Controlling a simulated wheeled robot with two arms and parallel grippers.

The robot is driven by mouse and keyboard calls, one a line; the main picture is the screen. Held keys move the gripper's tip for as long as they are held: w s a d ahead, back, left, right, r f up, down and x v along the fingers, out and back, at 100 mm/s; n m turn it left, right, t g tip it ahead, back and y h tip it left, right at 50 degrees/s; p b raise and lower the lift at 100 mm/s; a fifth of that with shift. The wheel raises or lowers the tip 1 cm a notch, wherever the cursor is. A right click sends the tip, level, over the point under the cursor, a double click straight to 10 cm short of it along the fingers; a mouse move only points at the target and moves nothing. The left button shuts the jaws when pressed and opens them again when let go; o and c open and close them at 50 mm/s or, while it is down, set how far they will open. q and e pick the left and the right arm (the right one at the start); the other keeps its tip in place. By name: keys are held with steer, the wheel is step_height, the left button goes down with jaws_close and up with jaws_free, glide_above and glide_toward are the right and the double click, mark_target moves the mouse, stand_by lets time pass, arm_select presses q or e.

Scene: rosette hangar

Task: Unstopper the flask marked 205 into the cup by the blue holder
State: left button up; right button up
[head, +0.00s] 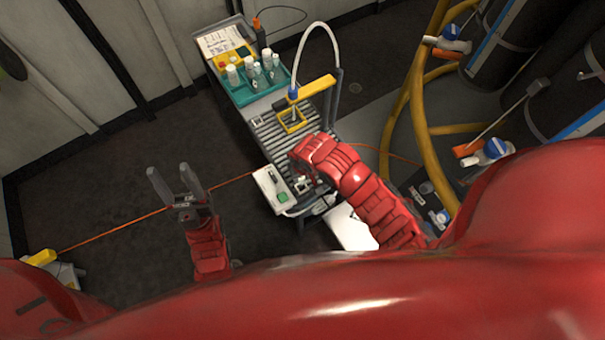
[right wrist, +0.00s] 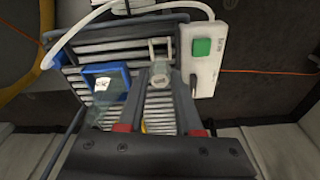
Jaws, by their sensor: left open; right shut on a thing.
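In the right wrist view a blue square holder (right wrist: 121,72) stands on the slatted top, and a small white label with dark marks (right wrist: 102,84) shows inside it. The label is too small to read. A clear, glassy shape lies just below it. My right gripper (right wrist: 160,78) is shut on a small greyish thing beside the blue holder; I cannot tell whether it is a stopper. In the head view my right gripper (head: 303,182) is mostly hidden by its red arm. My left gripper (head: 175,184) is open and empty over the floor. I cannot make out the cup or the number 205.
A teal tray (head: 243,98) with several white-capped bottles stands at the cart's far end. A yellow holder (head: 292,129) sits on the slats (head: 268,132) under a white hose. A white box with a green button (head: 270,187) is at the cart's near left.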

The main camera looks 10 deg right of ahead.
step_height(320, 180, down, 2)
steer(key=shift+b, duration=0.55)
steer(key=shift+f, duration=0.1)
steer(key=shift+f, duration=0.2)
steer(key=shift+f+b, duration=1)
steer(key=shift+f, duration=0.2)
steer(key=o, duration=1.1)
steer(key=shift+c, duration=0.2)
